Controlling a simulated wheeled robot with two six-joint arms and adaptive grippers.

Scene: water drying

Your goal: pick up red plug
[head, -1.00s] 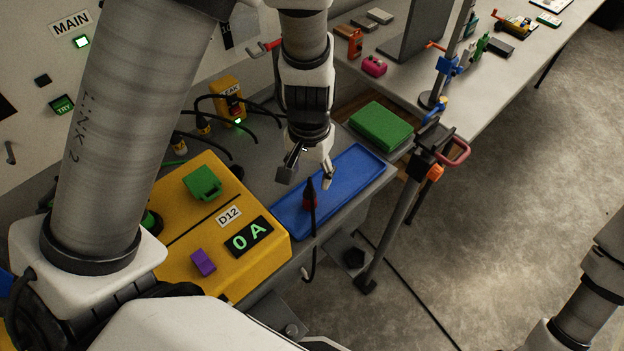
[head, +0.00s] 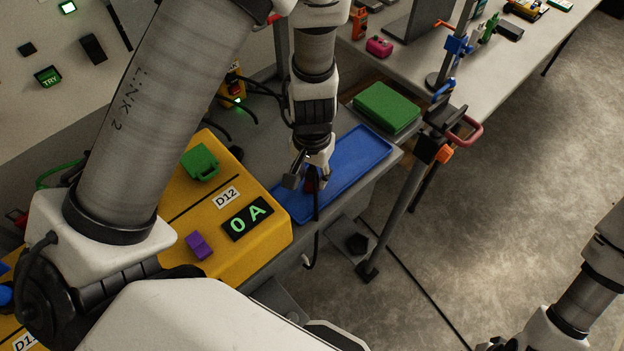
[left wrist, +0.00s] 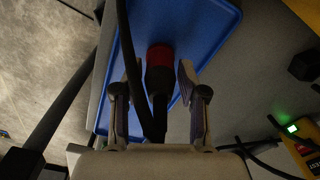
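The red plug (head: 311,185) is at the near end of the blue tray (head: 355,160), with its black cable hanging over the table's front edge. My left gripper (head: 309,181) points down at the plug and partly hides it. In the left wrist view the plug's red end (left wrist: 160,57) and black body lie between the two fingers of the left gripper (left wrist: 159,78). The fingers are apart, with a visible gap on each side of the plug. The blue tray also shows behind it there (left wrist: 205,25). My right gripper is out of view; only part of the right arm shows.
A yellow D12 box (head: 262,252) with a green block (head: 200,161) and a purple block (head: 199,246) stands left of the tray. A stand with a red handle (head: 466,133) rises at the right.

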